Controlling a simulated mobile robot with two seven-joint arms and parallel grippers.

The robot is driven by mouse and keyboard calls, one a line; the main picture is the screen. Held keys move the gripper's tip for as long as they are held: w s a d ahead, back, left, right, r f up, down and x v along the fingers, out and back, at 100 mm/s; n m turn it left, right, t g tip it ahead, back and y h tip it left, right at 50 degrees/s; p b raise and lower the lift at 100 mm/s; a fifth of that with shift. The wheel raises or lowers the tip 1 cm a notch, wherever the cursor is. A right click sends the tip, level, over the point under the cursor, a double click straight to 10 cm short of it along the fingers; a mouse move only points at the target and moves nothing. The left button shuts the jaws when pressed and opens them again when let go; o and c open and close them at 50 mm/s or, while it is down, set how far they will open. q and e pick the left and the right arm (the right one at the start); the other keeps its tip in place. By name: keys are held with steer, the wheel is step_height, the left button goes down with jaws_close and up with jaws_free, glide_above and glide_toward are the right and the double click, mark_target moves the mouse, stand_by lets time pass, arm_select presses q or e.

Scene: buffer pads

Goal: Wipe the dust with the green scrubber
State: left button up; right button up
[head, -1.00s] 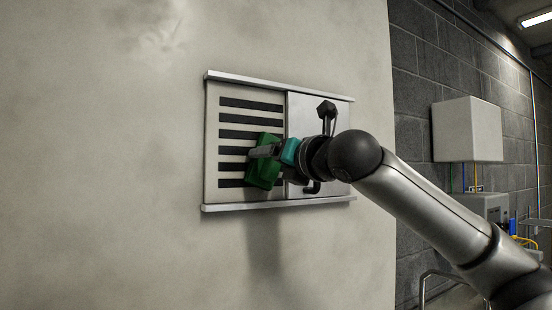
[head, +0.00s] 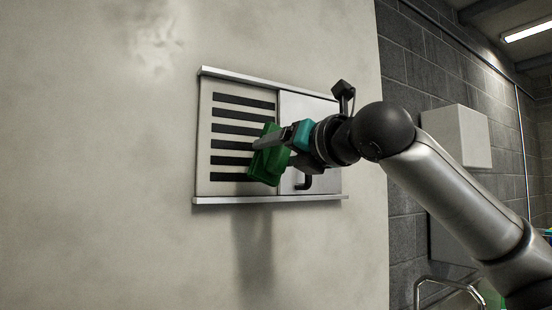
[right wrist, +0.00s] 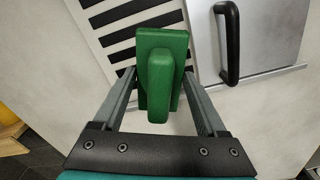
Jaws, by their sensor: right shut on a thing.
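The green scrubber (head: 267,163) is a green block with a raised grip, held in front of a slotted wall panel (head: 206,150). My right gripper (head: 262,143) is shut on it. In the right wrist view the scrubber (right wrist: 160,85) sits between the two fingers of my right gripper (right wrist: 160,88), its flat pad toward the panel's black slots. I cannot tell whether the pad touches the panel. No distinct dust patch can be made out on the panel. My left gripper is out of view.
A sliding door with a black handle (head: 304,183) covers the panel's right half; the handle also shows in the right wrist view (right wrist: 229,45). Metal rails run along the panel's top and bottom. A white box (head: 455,137) hangs on the grey block wall at right.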

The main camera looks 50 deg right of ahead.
mark_target(287, 150)
steer(key=shift+s+a+b, duration=0.2)
steer(key=shift+s+b, duration=0.3)
steer(key=shift+s, duration=0.2)
steer(key=shift+b+v, duration=0.35)
steer(key=shift+v, duration=0.5)
